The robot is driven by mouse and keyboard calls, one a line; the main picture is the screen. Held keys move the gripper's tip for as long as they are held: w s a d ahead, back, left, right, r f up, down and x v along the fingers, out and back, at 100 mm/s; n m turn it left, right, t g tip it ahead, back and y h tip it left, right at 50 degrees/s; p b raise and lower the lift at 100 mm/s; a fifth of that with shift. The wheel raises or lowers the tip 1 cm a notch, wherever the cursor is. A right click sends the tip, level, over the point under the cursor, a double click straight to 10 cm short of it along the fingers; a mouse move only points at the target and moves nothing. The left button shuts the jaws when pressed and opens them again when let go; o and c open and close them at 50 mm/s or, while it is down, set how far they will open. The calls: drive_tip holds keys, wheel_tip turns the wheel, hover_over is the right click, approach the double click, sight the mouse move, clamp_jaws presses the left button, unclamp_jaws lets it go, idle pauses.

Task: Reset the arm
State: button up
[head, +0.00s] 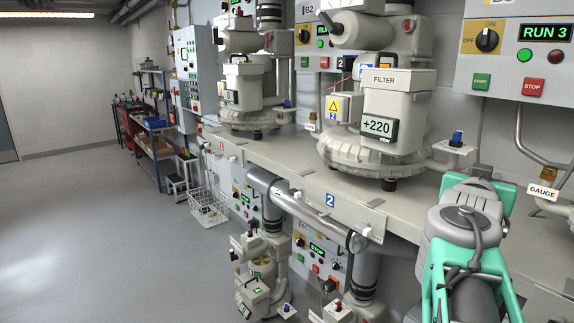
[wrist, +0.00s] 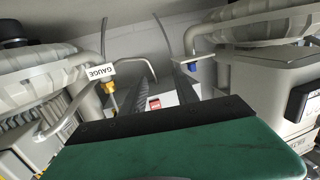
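My arm (head: 468,225), mint green and grey, rises at the lower right of the head view, in front of the bench. My gripper's fingers are not discernible there. In the wrist view the green housing with a dark front edge fills the bottom. Beyond it, two dark ribbed fingers of my gripper (wrist: 161,88) stand apart with a gap between them. Nothing is seen held. A red switch or label (wrist: 153,103) on a pale panel shows between the fingers, farther off.
A bench (head: 290,165) runs along the wall with blower machines, including one marked FILTER with a +220 display (head: 377,126). A RUN 3 control box (head: 520,50) hangs at right. A GAUGE tag (wrist: 100,71) and pipes flank the wrist view. Open floor (head: 100,230) lies at left.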

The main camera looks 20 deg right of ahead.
drive_tip(key=w+a+f+n+y, duration=0.2)
drive_tip(key=a+f+y, duration=0.1)
drive_tip(key=a+f, duration=0.4)
drive_tip(key=w+a+f+n+g+y, duration=0.15)
drive_tip(key=a+f+y, duration=0.25)
drive_tip(key=a+f, duration=0.4)
drive_tip(key=w+a+f+n+y, duration=0.2)
drive_tip(key=a+f+n+y, duration=0.1)
drive_tip(key=a+f, duration=0.4)
drive_tip(key=s+a+f+n+g+y, duration=0.4)
drive_tip(key=s+a+f, duration=0.6)
drive_tip(key=a, duration=0.5)
wheel_tip(320, 180, down, 3)
drive_tip(key=shift+s+a+r+n+g, duration=0.15)
drive_tip(key=shift+s+a+n+g, duration=0.05)
drive_tip(key=shift+a+n+g, duration=0.2)
drive_tip(key=shift+d, duration=0.15)
